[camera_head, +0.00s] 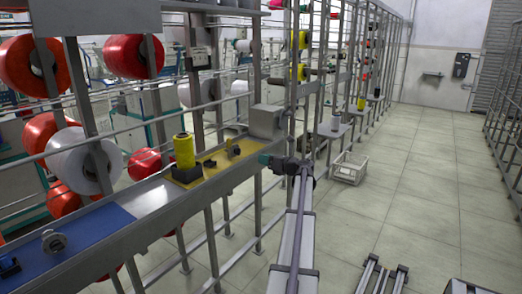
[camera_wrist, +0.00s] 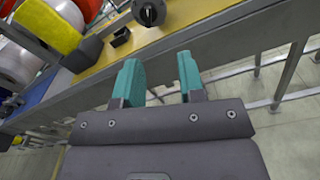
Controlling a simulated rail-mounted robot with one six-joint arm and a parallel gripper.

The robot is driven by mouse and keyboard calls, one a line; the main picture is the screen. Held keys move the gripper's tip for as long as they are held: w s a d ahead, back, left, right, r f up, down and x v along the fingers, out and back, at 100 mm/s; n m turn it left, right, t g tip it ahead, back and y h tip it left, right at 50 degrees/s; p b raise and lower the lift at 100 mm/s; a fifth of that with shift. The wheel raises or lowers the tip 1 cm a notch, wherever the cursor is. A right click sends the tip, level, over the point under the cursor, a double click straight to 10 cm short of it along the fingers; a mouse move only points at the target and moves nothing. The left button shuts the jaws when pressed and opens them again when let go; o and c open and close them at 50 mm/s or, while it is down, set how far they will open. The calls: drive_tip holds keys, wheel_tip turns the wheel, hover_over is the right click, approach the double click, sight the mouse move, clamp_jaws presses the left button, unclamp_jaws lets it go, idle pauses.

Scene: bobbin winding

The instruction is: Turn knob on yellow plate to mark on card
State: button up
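The yellow plate (camera_head: 218,165) lies on the metal ledge in the head view and crosses the top of the wrist view (camera_wrist: 101,66). A dark round knob (camera_wrist: 148,11) with a light mark on its face is at the plate's far side in the wrist view, cut by the top edge. A small upright dark piece on the plate (camera_head: 232,147) in the head view may be this knob. My gripper (camera_wrist: 158,62) is open and empty, its teal fingers apart, short of the knob. It shows beside the plate's right end in the head view (camera_head: 265,158). I cannot make out the card.
A yellow bobbin (camera_head: 184,150) stands in a dark block at the plate's left, with a small dark open box (camera_wrist: 121,37) beside it. A grey box (camera_head: 266,121) stands behind my gripper. A blue mat (camera_head: 90,228) lies farther left. Rails and posts rise behind the ledge.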

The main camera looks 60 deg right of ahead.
sight(238, 151)
drive_tip(key=w+a+r+m, duration=0.1)
drive_tip(key=w+m, duration=0.1)
drive_tip(key=w, duration=0.9)
drive_tip(key=shift+a, duration=0.1)
drive_tip(key=shift+c, duration=0.2)
clamp_jaws()
